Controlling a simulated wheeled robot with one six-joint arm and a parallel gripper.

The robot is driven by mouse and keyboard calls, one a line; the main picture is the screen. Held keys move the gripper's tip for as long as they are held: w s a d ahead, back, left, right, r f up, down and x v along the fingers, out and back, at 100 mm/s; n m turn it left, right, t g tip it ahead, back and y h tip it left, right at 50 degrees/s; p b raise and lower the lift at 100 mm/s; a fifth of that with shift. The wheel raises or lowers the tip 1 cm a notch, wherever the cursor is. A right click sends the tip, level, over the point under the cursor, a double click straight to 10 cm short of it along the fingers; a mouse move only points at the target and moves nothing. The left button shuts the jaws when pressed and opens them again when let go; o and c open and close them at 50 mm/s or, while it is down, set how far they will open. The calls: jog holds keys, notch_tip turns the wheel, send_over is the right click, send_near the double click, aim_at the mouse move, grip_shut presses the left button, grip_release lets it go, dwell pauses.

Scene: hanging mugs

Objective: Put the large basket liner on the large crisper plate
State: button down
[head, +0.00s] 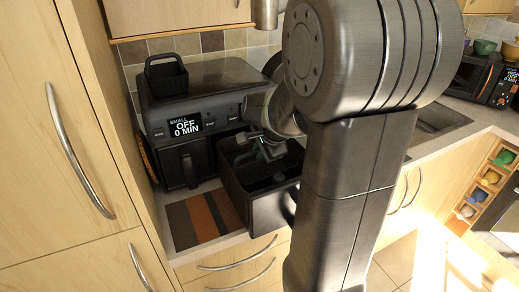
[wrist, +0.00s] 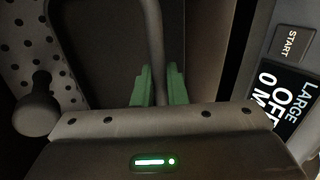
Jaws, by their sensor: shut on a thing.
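The large basket liner, a dark tub with a thin bar handle (wrist: 153,35), is held by that handle between the green fingers of my gripper (wrist: 158,86). In the head view my gripper (head: 263,148) is over the pulled-out large drawer (head: 240,198), on the right of the air fryer. The liner is hard to tell from the dark drawer there. In the wrist view a grey perforated plate with a knob, seemingly the large crisper plate (wrist: 38,62), shows left of the liner. I cannot tell whether the liner touches it.
The air fryer (head: 215,80) shows "SMALL OFF 0 MIN". Its small drawer (head: 187,163) is shut. A small black liner (head: 167,82) stands on top. A striped mat (head: 200,220) lies on the counter left of the open drawer. A tall cupboard (head: 60,60) bounds the left side.

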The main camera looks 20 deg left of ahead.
jog(key=shift+f, duration=0.25)
dwell(0.3)
jog(key=c, duration=1.1)
grip_release()
jog(key=shift+o, duration=0.2)
jog(key=b+v, duration=0.1)
jog(key=v, duration=1.3)
jog(key=shift+a+f, duration=0.1)
jog(key=shift+f, duration=0.1)
jog(key=x, duration=1.3)
jog(key=shift+w+a+f+p, duration=0.15)
jog(key=shift+p, duration=0.25)
